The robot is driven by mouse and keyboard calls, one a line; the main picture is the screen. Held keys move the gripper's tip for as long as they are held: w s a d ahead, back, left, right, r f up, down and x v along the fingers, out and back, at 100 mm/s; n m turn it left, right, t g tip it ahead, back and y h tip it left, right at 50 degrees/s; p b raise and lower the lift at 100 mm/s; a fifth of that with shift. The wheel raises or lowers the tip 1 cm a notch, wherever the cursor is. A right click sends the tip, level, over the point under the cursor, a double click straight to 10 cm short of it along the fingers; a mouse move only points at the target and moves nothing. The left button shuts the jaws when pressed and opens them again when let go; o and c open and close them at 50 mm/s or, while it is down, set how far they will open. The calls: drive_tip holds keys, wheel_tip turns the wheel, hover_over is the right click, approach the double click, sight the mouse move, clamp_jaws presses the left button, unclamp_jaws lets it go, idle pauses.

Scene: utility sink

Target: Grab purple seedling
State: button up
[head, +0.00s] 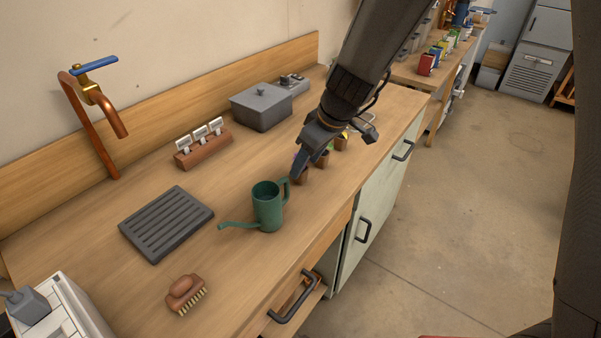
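A small brown pot (300,176) stands on the wooden counter just behind the green watering can. A bit of purple (296,157) shows at the top of this pot, beside my gripper; the rest of the plant is hidden. My gripper (304,165) points down at this pot, with its fingers over or next to it. The fingers are too small and overlapped to tell whether they are open or shut, or touching the plant. Another small pot (323,159) with some green stands just behind, and a pot with yellow (342,140) stands farther back.
The green watering can (267,208) stands close in front of the pots. A dark slatted tray (166,224), a brush (186,293), a rack with white tags (203,145) and a grey lidded box (262,107) are on the counter. The counter's front edge lies to the right.

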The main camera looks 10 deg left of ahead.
drive_tip(key=shift+w+p+x, duration=0.15)
drive_tip(key=shift+p+x, duration=0.15)
drive_tip(key=shift+x, duration=1)
drive_tip(key=shift+w+p+x, duration=0.15)
drive_tip(key=shift+p+x, duration=0.15)
drive_tip(key=shift+x, duration=1)
drive_tip(key=shift+a+r, duration=0.1)
drive_tip(key=shift+a, duration=0.05)
drive_tip(key=shift+c, duration=0.6)
drive_tip(key=c, duration=1)
